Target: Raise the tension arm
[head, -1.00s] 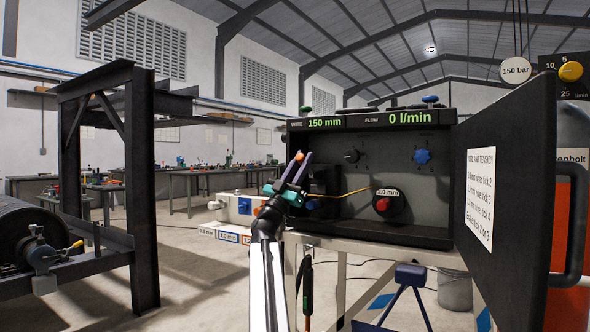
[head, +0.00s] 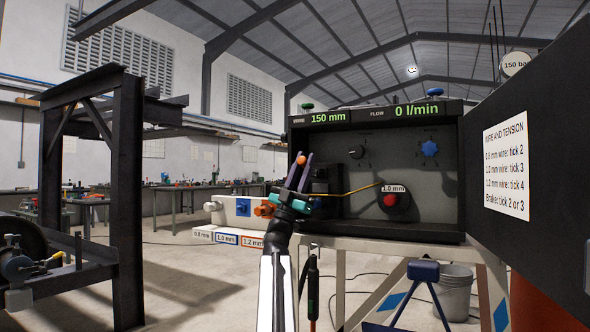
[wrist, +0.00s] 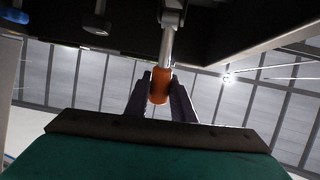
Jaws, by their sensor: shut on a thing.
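The tension arm appears as a lever with an orange grip (wrist: 158,88) on a metal rod (wrist: 167,45); the rod runs up to a fitting under a dark body in the wrist view. My gripper (wrist: 161,87) has one purple finger on each side of the orange grip and is shut on it. In the head view the orange tip (head: 301,160) shows between my fingertips, at the left end of the wire feeder (head: 370,225). The rod and its pivot are hidden there, so I cannot tell the lever's angle.
A grey bucket (head: 455,290) is below.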

